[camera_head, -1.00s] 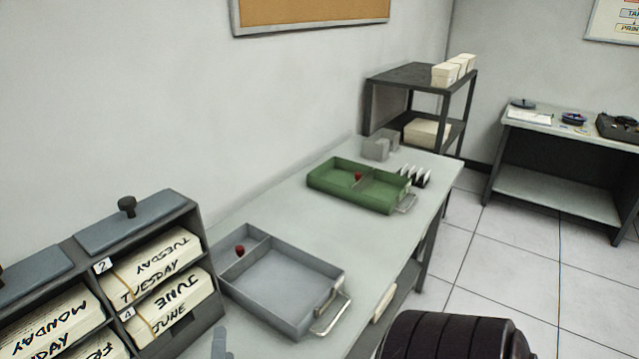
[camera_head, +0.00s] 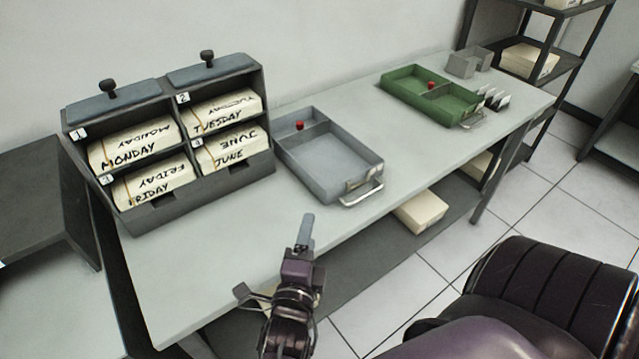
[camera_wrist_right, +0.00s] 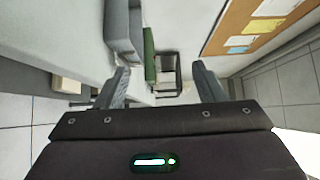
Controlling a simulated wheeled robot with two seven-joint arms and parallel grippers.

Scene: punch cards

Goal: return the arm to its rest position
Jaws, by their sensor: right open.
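My right gripper (camera_head: 305,232) is over the front edge of the table (camera_head: 215,262), in front of the grey tray. In the right wrist view its two fingers (camera_wrist_right: 165,88) stand wide apart with nothing between them. My right arm comes in from the lower right of the head view. My left gripper is not in view.
A dark rack (camera_head: 205,187) holds card bundles marked Monday, Tuesday, Friday and June. A grey tray (camera_head: 335,165) and a green tray (camera_head: 440,98) lie to its right, each with a red knob. The table front is clear. A corkboard (camera_wrist_right: 255,22) shows in the wrist view.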

